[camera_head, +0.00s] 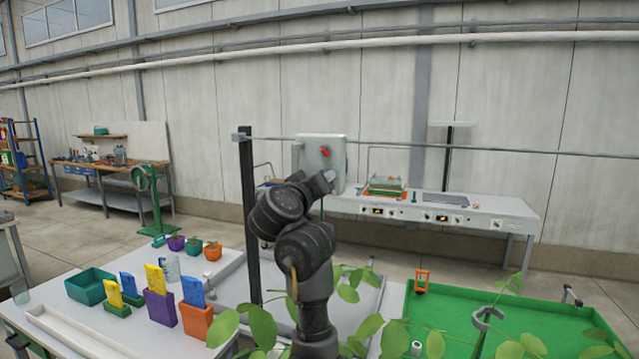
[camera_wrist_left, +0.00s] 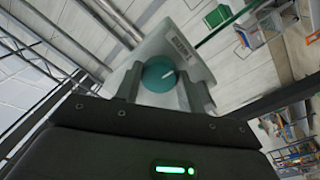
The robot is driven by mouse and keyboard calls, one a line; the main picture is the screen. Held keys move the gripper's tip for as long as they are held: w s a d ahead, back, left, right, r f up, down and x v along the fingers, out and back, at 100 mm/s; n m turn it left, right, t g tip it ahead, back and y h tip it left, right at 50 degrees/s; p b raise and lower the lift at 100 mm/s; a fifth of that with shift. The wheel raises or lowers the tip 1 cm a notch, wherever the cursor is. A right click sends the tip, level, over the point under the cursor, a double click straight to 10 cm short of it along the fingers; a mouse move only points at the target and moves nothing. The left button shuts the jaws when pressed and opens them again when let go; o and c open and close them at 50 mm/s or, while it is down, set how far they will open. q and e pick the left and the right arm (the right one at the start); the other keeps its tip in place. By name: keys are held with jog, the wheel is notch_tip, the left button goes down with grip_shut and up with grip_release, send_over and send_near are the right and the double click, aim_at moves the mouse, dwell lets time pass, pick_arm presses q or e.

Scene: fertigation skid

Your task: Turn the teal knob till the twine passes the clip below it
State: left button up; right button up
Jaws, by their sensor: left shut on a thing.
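The teal knob (camera_wrist_left: 157,77) shows in the left wrist view, round, with a white pointer mark slanting up to the right. It sits in front of a pale housing (camera_wrist_left: 183,45) with a barcode-like label. My left gripper (camera_wrist_left: 163,92) is shut on the knob, one dark finger on each side. In the head view my left arm stands in the middle and hides the knob and the fingers. I cannot make out the twine or the clip below the knob. My right gripper is in neither view.
A dark post (camera_head: 249,215) holds a long horizontal rail (camera_head: 450,149). Leafy plants (camera_head: 262,327) stand close around my arm. Left, a table carries coloured pots and a teal bin (camera_head: 90,287). A green tray (camera_head: 545,312) lies right, with a grey ring (camera_head: 489,314) by a plant stem.

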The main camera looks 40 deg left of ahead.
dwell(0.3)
pick_arm(q)
jog(key=o, duration=1)
jog(key=shift+c, duration=0.2)
jog(key=shift+s, duration=0.1)
jog(key=b+v, duration=0.2)
jog(key=v, duration=0.8)
jog(key=shift+s, duration=0.35)
jog(key=shift+w+d, duration=0.1)
